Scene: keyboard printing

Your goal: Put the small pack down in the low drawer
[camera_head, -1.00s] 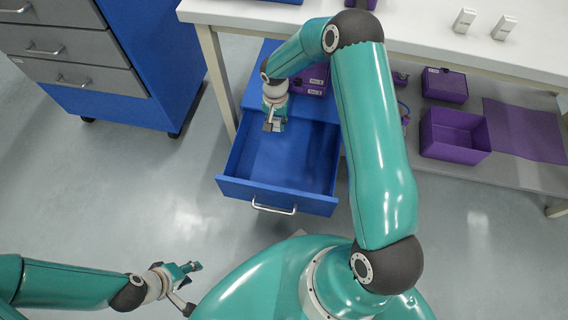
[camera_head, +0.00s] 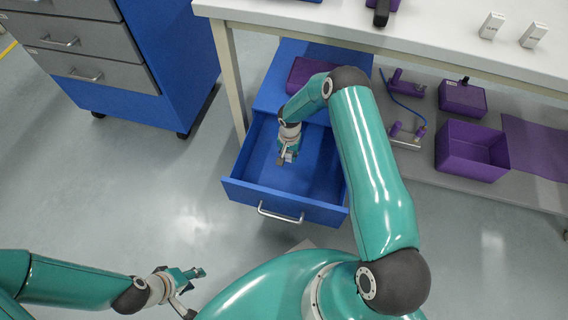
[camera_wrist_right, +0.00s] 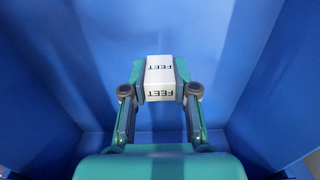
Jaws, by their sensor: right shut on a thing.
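The low drawer (camera_head: 290,207) is blue, pulled out and open under the bench. My right gripper (camera_head: 288,156) points down inside the drawer opening. In the right wrist view, my right gripper (camera_wrist_right: 160,80) is shut on the small pack (camera_wrist_right: 159,75), a white box printed "FEET", with blue drawer walls around it. The pack is mostly hidden in the head view, and I cannot tell whether it touches the drawer floor. My left gripper (camera_head: 194,291) is open and empty, low at the left, away from the drawer.
Two small white boxes (camera_head: 491,26) (camera_head: 533,35) stand on the white bench top (camera_head: 440,30). A blue cabinet with grey drawers (camera_head: 75,60) stands at the left. The drawer's floor looks empty around the gripper.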

